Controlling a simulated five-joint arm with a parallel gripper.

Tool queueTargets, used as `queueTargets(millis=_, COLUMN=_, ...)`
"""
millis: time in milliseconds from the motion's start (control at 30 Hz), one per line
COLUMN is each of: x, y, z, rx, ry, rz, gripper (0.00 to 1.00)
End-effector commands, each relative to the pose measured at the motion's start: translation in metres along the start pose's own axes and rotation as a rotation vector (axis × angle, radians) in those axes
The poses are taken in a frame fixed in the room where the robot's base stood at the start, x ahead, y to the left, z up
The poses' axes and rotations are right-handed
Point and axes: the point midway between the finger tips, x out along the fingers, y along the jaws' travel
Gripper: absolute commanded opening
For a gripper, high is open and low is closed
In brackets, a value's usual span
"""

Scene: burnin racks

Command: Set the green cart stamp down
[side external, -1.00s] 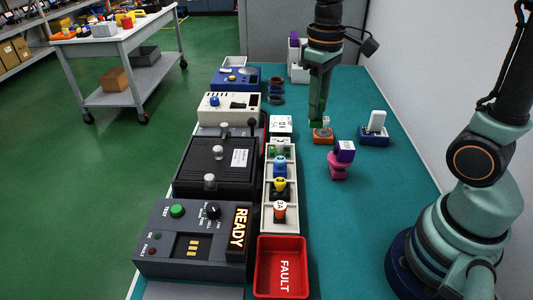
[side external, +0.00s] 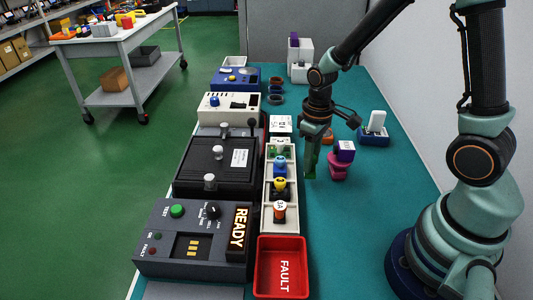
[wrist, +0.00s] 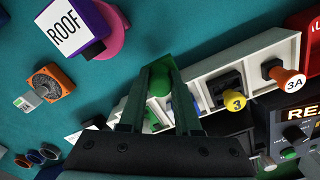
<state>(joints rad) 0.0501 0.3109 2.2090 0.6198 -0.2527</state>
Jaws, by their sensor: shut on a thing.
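My gripper (side external: 310,172) is shut on the green cart stamp, whose rounded green part (wrist: 158,84) shows between the fingertips in the wrist view. The fingers hide much of the stamp. In the side view the gripper points down over the teal mat (side external: 345,225), between the white rack (side external: 267,215) and the purple-and-pink ROOF stamp (side external: 338,172). I cannot tell whether the stamp touches the mat.
The rack holds blue, yellow (wrist: 235,99) and orange 3A (wrist: 293,80) stamps. A red FAULT tray (side external: 258,275) stands in front. An orange block (wrist: 62,76) and a blue-based white piece (side external: 376,122) lie behind the ROOF stamp. The front right mat is clear.

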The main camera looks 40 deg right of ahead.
Motion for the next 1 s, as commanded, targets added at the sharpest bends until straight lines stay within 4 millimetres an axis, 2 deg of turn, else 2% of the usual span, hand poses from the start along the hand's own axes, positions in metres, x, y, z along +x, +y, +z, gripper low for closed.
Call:
queueTargets(millis=267, x=0.033, y=0.000, z=0.001, rx=0.000, ry=-0.004, rz=-0.001, gripper=0.00)
queueTargets(millis=700, x=0.038, y=0.000, z=0.001, rx=0.000, ry=-0.002, rz=0.000, gripper=0.00)
queueTargets(millis=733, x=0.038, y=0.000, z=0.001, rx=0.000, ry=-0.001, rz=0.000, gripper=0.39)
queueTargets(millis=800, x=0.038, y=0.000, z=0.001, rx=0.000, ry=-0.001, rz=0.000, gripper=0.62)
queueTargets(millis=1000, x=0.038, y=0.000, z=0.001, rx=0.000, ry=-0.001, rz=0.000, gripper=0.62)
